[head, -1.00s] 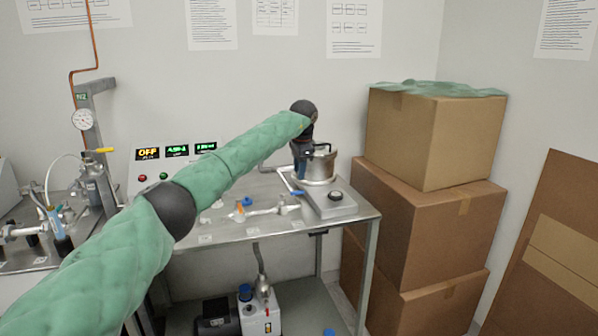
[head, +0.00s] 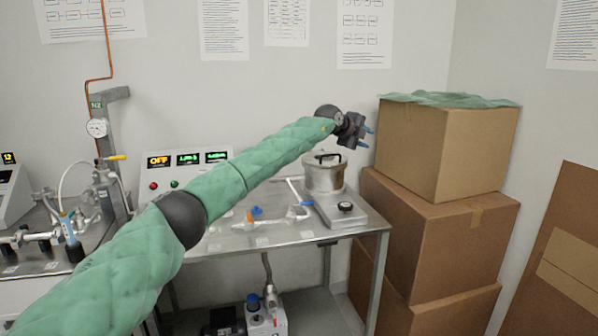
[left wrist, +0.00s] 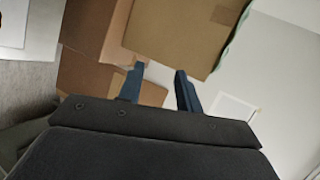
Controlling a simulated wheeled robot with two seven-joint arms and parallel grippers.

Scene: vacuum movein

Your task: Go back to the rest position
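My left arm, in a green quilted sleeve, reaches across the head view from the lower left. My left gripper (head: 366,137) is up above the right end of the steel table (head: 290,240), pointing right toward the stacked boxes. Its two blue fingers are apart with nothing between them, which the left wrist view (left wrist: 160,85) also shows. A lidded metal pot (head: 324,174) stands on the hot plate (head: 340,208), below the gripper and apart from it. My right gripper is in neither view.
Stacked cardboard boxes (head: 440,150) stand to the right, with a green cloth (head: 450,99) on top. A flat cardboard panel (head: 560,255) leans at far right. Glassware (head: 270,222) lies on the table; a pump (head: 266,318) sits below. A control panel (head: 180,165) stands at the back.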

